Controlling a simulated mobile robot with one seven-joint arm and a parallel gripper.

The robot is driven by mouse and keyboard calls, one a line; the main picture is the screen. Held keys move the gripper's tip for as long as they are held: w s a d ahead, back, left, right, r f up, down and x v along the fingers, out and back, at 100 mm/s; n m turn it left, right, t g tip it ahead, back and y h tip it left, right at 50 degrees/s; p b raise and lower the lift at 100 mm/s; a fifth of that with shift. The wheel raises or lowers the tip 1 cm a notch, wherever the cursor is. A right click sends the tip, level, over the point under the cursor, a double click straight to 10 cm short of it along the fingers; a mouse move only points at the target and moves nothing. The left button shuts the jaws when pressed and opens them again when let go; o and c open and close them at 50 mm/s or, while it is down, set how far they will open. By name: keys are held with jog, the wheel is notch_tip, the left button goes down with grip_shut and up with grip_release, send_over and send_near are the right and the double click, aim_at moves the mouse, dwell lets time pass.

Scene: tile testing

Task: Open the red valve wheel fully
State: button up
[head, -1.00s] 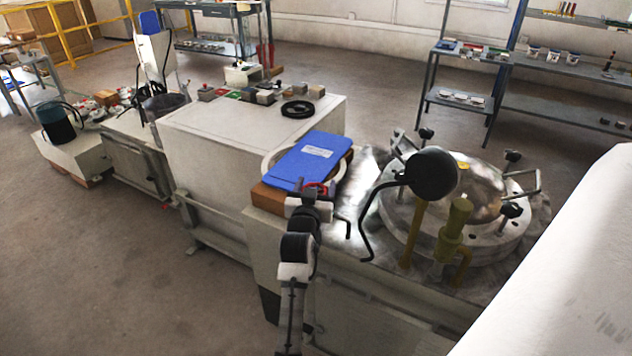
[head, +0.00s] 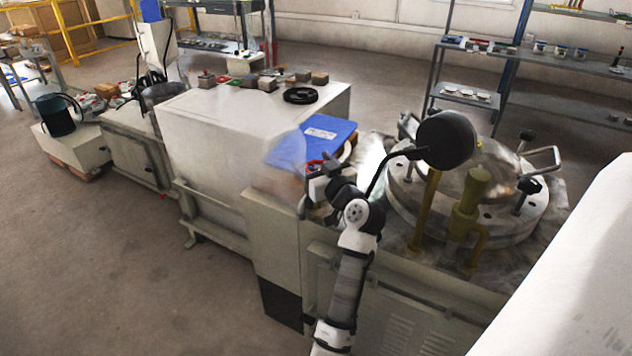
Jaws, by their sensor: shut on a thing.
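The red valve wheel (head: 314,164) shows only as a small red patch at the front edge of the blue lid, in front of the machine. Most of it is hidden by my gripper and the lid. My gripper (head: 314,174) is at the wheel, shut on it, with my arm reaching up from the bottom of the view. The fingers are small and partly covered, so their exact hold on the rim cannot be made out.
The blue lid (head: 330,131) lies just behind my gripper. A black round lamp-like head (head: 446,140) on a bent arm and a yellow-green post (head: 468,205) stand close on the right, before a clamped metal vessel (head: 505,215). Open floor (head: 120,270) lies left.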

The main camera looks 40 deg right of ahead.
jog(key=n+y+b, duration=0.1)
jog(key=y, duration=0.1)
jog(key=n+y+b, duration=0.1)
jog(key=y+b, duration=0.1)
jog(key=n+y+b, duration=0.1)
jog(key=shift+a+f+n+y, duration=0.15)
jog(key=shift+f+n+y, duration=0.1)
jog(key=shift+n+y, duration=0.15)
jog(key=shift+a+r+n+g+y+b, duration=0.15)
jog(key=shift+n+g+y+b, duration=0.55)
jog(key=shift+y, duration=0.75)
jog(key=shift+a+n+g+y+b, duration=0.15)
jog(key=shift+n+g+y+b, duration=0.15)
jog(key=shift+n+y+b, duration=0.8)
jog(key=shift+n+y, duration=0.3)
jog(key=shift+y, duration=0.35)
jog(key=o, duration=1)
jog(key=shift+r+p, duration=0.1)
jog(key=shift+p, duration=0.3)
